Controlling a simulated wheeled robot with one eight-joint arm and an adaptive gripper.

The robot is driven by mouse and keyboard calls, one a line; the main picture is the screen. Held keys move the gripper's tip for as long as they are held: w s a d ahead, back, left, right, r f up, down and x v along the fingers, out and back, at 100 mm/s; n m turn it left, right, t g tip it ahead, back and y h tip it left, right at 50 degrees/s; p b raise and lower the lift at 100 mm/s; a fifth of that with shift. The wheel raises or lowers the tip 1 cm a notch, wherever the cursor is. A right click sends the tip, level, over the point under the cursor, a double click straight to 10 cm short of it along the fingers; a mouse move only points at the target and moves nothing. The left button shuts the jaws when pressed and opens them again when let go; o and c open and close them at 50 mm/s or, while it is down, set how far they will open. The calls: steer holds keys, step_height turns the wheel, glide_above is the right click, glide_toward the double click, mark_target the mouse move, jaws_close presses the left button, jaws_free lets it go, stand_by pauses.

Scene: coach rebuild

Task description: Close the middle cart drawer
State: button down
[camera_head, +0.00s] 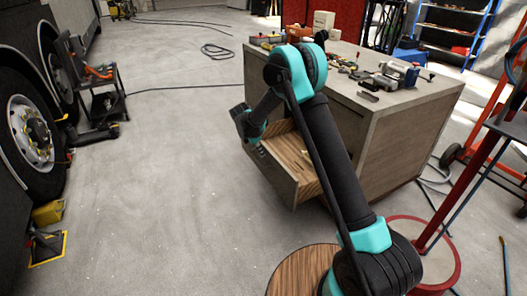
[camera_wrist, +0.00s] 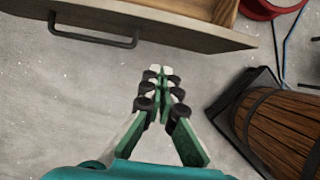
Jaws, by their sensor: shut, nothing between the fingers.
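The cart (camera_head: 405,135) is a grey-brown wooden cabinet with tools on top. One drawer (camera_head: 290,160) stands pulled out from its left side, its wooden inside showing; my arm crosses in front, so I cannot tell its level among the drawers. In the wrist view the drawer front (camera_wrist: 190,28) runs across the top, with a dark bar handle (camera_wrist: 95,41) at upper left. My gripper (camera_wrist: 160,70) is shut and empty, its fingertips just outside the drawer front and right of the handle. Whether they touch it is unclear. In the head view the fingers are hidden.
A truck wheel (camera_head: 30,135) and a tool stand (camera_head: 90,85) are at the left. A red-framed stand (camera_head: 480,165) is at the right, near a red ring (camera_head: 450,265) on the floor. The floor (camera_head: 170,170) left of the cart is clear.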

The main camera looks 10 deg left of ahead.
mark_target(277, 165)
steer(key=shift+w+d+f, duration=0.6)
steer(key=shift+d+f, duration=0.3)
steer(key=shift+f, duration=0.15)
steer(key=shift+w+d+f, duration=0.6)
steer(key=shift+d+f, duration=0.3)
steer(key=shift+f, duration=0.2)
steer(key=shift+w+d+f, duration=0.6)
steer(key=shift+d+f, duration=0.3)
steer(key=shift+f, duration=0.15)
steer(key=shift+d, duration=0.1)
steer(key=w+d, duration=0.9)
steer(key=d, duration=0.4)
steer(key=w+d, duration=0.8)
steer(key=d, duration=0.5)
steer(key=shift+w, duration=0.4)
